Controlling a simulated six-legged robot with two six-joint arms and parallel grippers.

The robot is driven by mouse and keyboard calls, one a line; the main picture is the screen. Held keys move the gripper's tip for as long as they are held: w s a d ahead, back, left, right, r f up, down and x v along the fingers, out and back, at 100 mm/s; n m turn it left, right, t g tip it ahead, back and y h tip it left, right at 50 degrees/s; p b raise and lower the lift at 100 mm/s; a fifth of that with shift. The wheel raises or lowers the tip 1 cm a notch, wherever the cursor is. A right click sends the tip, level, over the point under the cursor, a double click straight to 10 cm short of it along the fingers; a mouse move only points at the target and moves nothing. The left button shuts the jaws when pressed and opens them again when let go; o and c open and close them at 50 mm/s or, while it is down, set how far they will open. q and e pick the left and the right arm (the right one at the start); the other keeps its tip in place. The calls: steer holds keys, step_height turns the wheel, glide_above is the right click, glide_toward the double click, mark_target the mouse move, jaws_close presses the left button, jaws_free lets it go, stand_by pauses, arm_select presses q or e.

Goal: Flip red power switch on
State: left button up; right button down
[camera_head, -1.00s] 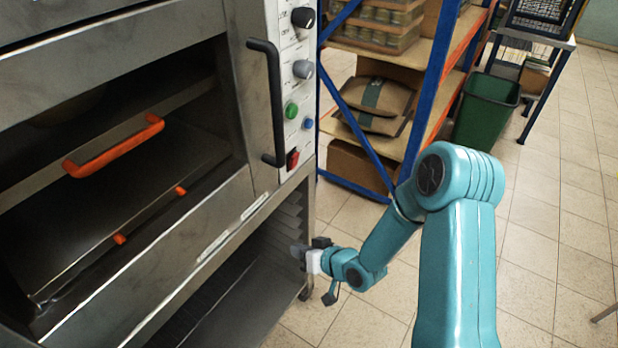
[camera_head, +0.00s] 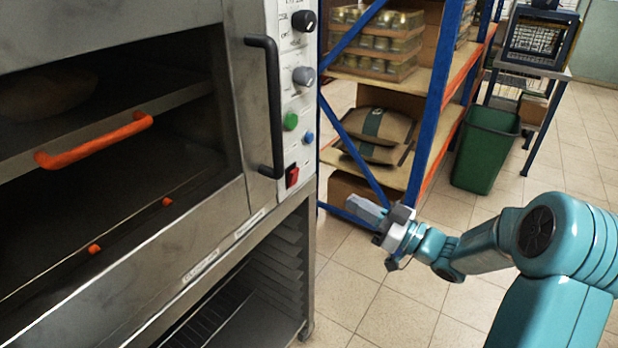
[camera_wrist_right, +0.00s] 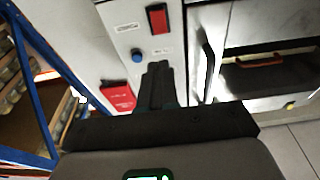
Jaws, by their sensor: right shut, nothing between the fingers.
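The red power switch (camera_head: 292,176) sits at the bottom of the oven's control panel (camera_head: 298,75), below a blue button (camera_head: 308,138) and a green button (camera_head: 290,121). Its on or off position is too small to tell. My right gripper (camera_head: 352,203) is shut and empty, right of and a little lower than the switch in the head view, apart from it. The right wrist view looks upside down. There, the switch (camera_wrist_right: 158,19) shows at the top, above the shut fingertips (camera_wrist_right: 158,67), with the blue button (camera_wrist_right: 137,56) to their left. My left gripper is not in view.
A black vertical handle (camera_head: 268,105) stands out from the oven just left of the switch. Open rack slots (camera_head: 280,265) lie below. Blue-framed shelves (camera_head: 430,90) with sacks and jars stand behind my gripper, with a green bin (camera_head: 484,148) farther right.

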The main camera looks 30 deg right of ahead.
mark_target(297, 171)
steer(key=x, duration=1.2)
steer(key=shift+w+a, duration=0.2)
steer(key=shift+w, duration=0.15)
steer(key=shift+r+p, duration=0.15)
steer(key=shift+p, duration=0.3)
steer(key=shift+w+a+r+g+p, duration=0.2)
steer(key=shift+r+g+p, duration=0.2)
steer(key=shift+p, duration=0.4)
steer(key=shift+f+b, duration=0.45)
steer(key=shift+d, duration=0.1)
